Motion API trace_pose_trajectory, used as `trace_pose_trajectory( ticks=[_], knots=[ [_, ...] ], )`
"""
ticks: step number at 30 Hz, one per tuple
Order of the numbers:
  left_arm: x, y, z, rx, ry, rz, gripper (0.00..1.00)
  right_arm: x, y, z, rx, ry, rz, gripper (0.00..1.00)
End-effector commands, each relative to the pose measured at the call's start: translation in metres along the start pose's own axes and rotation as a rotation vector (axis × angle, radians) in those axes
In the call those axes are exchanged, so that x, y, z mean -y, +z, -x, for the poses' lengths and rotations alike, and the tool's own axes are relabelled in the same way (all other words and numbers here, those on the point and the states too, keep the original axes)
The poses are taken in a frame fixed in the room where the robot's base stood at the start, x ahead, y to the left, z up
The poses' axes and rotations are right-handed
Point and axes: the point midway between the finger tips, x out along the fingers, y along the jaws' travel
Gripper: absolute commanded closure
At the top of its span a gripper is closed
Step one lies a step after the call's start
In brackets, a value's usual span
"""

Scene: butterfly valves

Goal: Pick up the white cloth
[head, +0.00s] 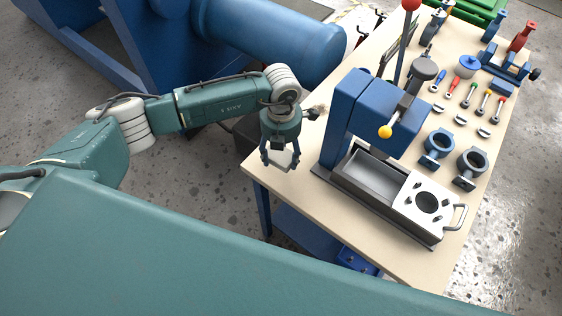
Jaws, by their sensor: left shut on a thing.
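My left gripper (281,160) points down over the near left corner of the workbench. It is shut on the white cloth (283,159), which shows as a small pale patch between the fingers. The fingers hide part of the cloth. I cannot tell whether the cloth touches the bench top or hangs above it. My right gripper is not in view.
The workbench (283,187) holds a blue press (347,115) with a metal tray (375,178) just right of the gripper. Valve bodies (437,146) and several screwdrivers (484,101) lie farther right.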

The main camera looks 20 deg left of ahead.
Motion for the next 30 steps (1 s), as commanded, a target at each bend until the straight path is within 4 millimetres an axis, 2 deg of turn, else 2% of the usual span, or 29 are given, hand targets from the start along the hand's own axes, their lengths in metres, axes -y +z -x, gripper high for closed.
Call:
trace_pose_trajectory(
  ticks=[1,9,15,21,30],
  knots=[
    [-0.001,0.001,0.013,0.007,0.002,-0.002,0.64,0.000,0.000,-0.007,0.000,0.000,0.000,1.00],
    [0.000,0.001,0.090,0.006,0.002,-0.001,0.64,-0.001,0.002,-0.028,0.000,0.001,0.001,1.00],
    [-0.001,0.001,0.131,0.003,0.002,0.000,0.64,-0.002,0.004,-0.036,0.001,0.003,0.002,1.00],
    [0.000,0.000,0.150,0.001,0.000,0.000,0.64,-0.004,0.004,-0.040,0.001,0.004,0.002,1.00],
    [0.000,0.000,0.153,-0.001,0.000,0.000,0.64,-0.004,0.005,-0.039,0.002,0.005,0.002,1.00]
  ],
)
